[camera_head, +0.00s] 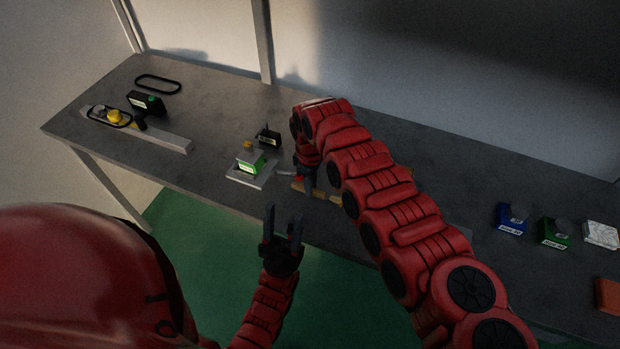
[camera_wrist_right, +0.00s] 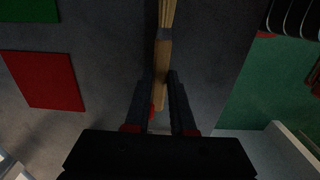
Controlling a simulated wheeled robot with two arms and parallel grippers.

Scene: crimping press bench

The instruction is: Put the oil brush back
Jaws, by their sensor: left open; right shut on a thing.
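The oil brush shows as a pale wooden handle (camera_wrist_right: 163,62) running up from between my right fingers in the right wrist view. My right gripper (camera_wrist_right: 157,105) is shut on this handle. In the head view my right gripper (camera_head: 304,182) is low over the bench, and parts of the wood (camera_head: 327,194) show beside it; my arm hides much of the area. My left gripper (camera_head: 283,222) is open and empty, in front of the bench's front edge.
A belt unit (camera_head: 140,125) is at the far left. Blue (camera_head: 512,219) and green (camera_head: 554,232) boxes stand at right.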

